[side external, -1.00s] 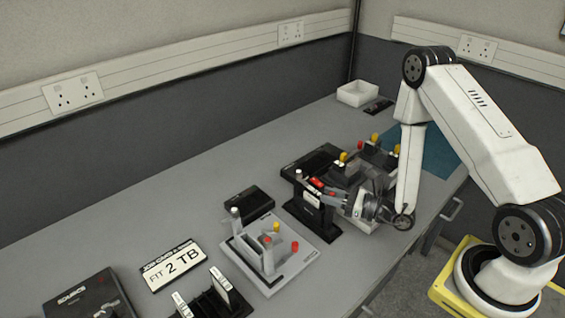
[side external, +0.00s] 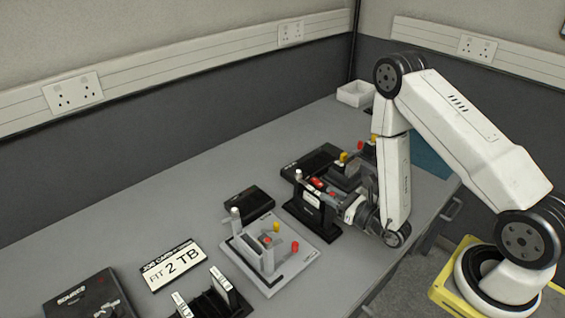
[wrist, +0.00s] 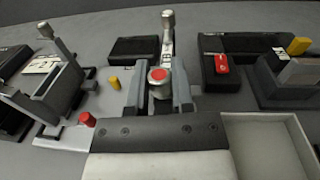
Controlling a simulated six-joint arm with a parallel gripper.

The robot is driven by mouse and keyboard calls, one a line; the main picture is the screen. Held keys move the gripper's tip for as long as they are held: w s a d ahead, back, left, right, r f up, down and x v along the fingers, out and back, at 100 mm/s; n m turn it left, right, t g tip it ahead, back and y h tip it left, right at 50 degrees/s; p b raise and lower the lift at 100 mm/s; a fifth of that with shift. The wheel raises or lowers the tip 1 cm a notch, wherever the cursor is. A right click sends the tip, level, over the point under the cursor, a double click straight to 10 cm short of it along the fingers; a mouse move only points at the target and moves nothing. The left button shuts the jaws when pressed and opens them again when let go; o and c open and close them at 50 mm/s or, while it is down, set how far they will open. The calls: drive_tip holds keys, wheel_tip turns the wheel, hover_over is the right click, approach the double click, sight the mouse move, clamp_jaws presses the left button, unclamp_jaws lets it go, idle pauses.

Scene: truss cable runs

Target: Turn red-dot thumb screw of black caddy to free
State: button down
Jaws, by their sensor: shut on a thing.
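The black caddy (side external: 312,208) stands upright on its black base, with a white label and a white-topped post. Its label and post also show in the wrist view (wrist: 167,44), behind the gripper. The red-dot thumb screw (wrist: 159,77) faces the wrist camera, a grey knob with a red round mark. My gripper (wrist: 158,92) has one grey finger on each side of the screw and is shut on it. In the side view, my gripper (side external: 338,200) is at the caddy's right side, and the screw is hard to make out there.
A grey holder (side external: 258,250) with yellow and red pegs stands close left of the caddy. A job card (side external: 173,266) reads "FIT 2 TB". A black box (side external: 249,203) and a red-tagged black slab (wrist: 240,75) lie behind. A pale open tray (wrist: 295,133) is right of my gripper.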

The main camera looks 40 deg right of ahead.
drive_tip(key=shift+c, duration=2.4)
unclamp_jaws()
drive_tip(key=shift+r, duration=0.1)
